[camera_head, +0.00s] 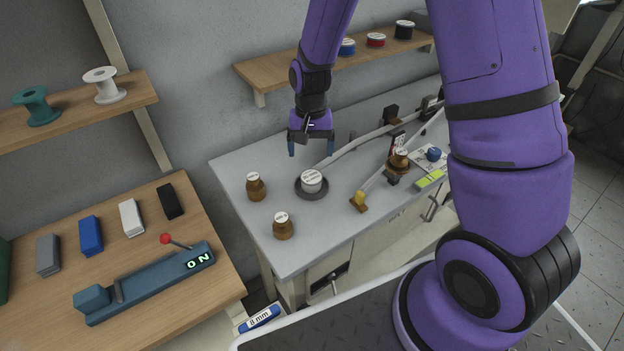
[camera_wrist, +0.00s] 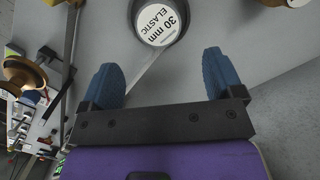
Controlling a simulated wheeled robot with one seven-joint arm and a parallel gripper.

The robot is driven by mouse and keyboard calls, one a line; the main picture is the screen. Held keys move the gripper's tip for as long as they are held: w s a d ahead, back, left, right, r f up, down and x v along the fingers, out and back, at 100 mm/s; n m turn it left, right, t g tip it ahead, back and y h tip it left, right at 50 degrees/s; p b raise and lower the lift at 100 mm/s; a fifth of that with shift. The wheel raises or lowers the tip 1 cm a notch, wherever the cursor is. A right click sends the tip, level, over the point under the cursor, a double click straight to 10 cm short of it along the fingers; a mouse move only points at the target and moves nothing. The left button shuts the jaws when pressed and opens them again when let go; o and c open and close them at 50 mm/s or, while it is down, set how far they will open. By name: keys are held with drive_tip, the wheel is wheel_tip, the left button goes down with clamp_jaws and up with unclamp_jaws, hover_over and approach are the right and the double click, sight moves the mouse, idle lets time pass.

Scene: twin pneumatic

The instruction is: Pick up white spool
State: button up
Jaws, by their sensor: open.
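The white spool (camera_head: 104,85) stands upright on the left wall shelf, to the right of a teal spool (camera_head: 35,105). It does not show in the wrist view. My gripper (camera_head: 311,150) is open and empty above the grey table, well to the right of the white spool. In the wrist view my blue fingers (camera_wrist: 165,78) are spread apart, with a white-labelled "30 mm elastic" container (camera_wrist: 160,20) beyond them, not between them.
The wooden shelf (camera_head: 140,90) carries the spools. A right shelf (camera_head: 270,75) holds blue, red and black spools. Below left, a wooden bench (camera_head: 30,300) holds coloured blocks and a lever device (camera_head: 150,280) reading "ON".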

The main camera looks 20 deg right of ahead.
sight(311, 176)
drive_tip(key=f, duration=0.3)
drive_tip(key=shift+s+f, duration=0.2)
drive_tip(key=shift+s+a+f, duration=0.1)
drive_tip(key=shift+s+f, duration=0.05)
drive_tip(key=shift+f, duration=0.75)
drive_tip(key=shift+s+a+f, duration=0.1)
drive_tip(key=shift+s+f, duration=0.1)
drive_tip(key=shift+f, duration=0.7)
drive_tip(key=shift+s+a+f, duration=0.1)
drive_tip(key=shift+s+f, duration=0.05)
drive_tip(key=shift+f, duration=0.75)
drive_tip(key=c, duration=1)
